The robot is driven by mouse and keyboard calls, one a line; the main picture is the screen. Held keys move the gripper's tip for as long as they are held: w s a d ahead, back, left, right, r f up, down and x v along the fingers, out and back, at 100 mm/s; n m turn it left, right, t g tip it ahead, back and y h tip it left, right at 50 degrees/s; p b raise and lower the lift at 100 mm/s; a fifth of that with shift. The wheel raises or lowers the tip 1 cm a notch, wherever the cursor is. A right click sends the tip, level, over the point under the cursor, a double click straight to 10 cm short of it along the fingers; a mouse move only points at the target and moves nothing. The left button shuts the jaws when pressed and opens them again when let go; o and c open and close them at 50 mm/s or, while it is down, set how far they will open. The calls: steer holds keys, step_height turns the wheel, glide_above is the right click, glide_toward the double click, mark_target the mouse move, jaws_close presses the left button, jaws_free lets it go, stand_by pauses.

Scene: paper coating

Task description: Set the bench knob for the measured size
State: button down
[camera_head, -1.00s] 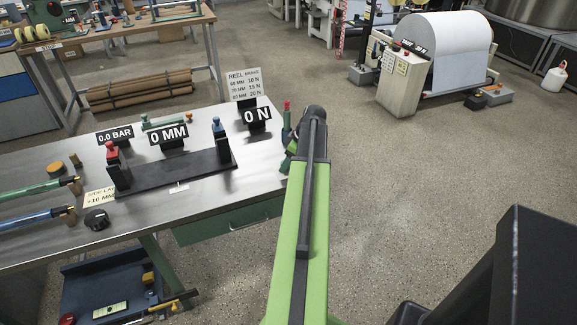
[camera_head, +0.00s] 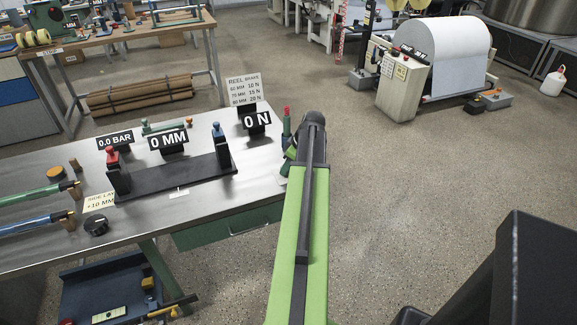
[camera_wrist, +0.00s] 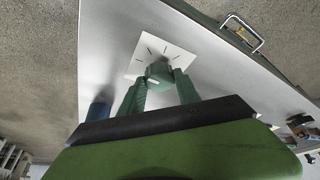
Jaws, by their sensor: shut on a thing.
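In the wrist view, a green knob (camera_wrist: 159,70) sits on a white dial plate (camera_wrist: 143,50) with dark tick marks, on the bench top. My gripper (camera_wrist: 160,78) is shut on this knob, one green finger on each side. In the head view my gripper (camera_head: 290,158) is at the right end of the steel bench (camera_head: 215,195), and my arm hides the knob and dial. Display signs on the bench read "0.0 BAR" (camera_head: 115,140), "0 MM" (camera_head: 168,141) and "0 N" (camera_head: 257,122). A reel brake card (camera_head: 243,88) pairs sizes in MM with values in N.
A black fixture (camera_head: 175,178) with red and blue tops stands on the bench. A dark round item (camera_head: 96,225) lies near the front edge. A green and red upright piece (camera_head: 286,122) stands close to my gripper.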

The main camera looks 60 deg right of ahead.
steer(key=m, duration=0.2)
steer(key=m+h, duration=0.1)
steer(key=m, duration=0.1)
steer(key=m+h, duration=0.1)
steer(key=shift+a+m+g, duration=0.25)
steer(key=shift+m+g, duration=0.05)
steer(key=shift+m, duration=0.1)
steer(key=m+h, duration=0.1)
steer(key=m, duration=0.1)
steer(key=m+g+h, duration=0.1)
steer(key=m, duration=0.2)
steer(key=shift+w, duration=0.1)
steer(key=m+g, duration=0.1)
steer(key=m, duration=0.2)
steer(key=m+g, duration=0.1)
steer(key=m, duration=0.2)
steer(key=shift+w+m+g+h, duration=0.2)
steer(key=shift+m+g+h, duration=0.1)
steer(key=shift+m+h, duration=0.1)
steer(key=shift+m+g, duration=1)
steer(key=shift+m, duration=1.6)
steer(key=c, duration=0.9)
jaws_free()
steer(key=shift+c, duration=0.2)
steer(key=shift+o, duration=0.3)
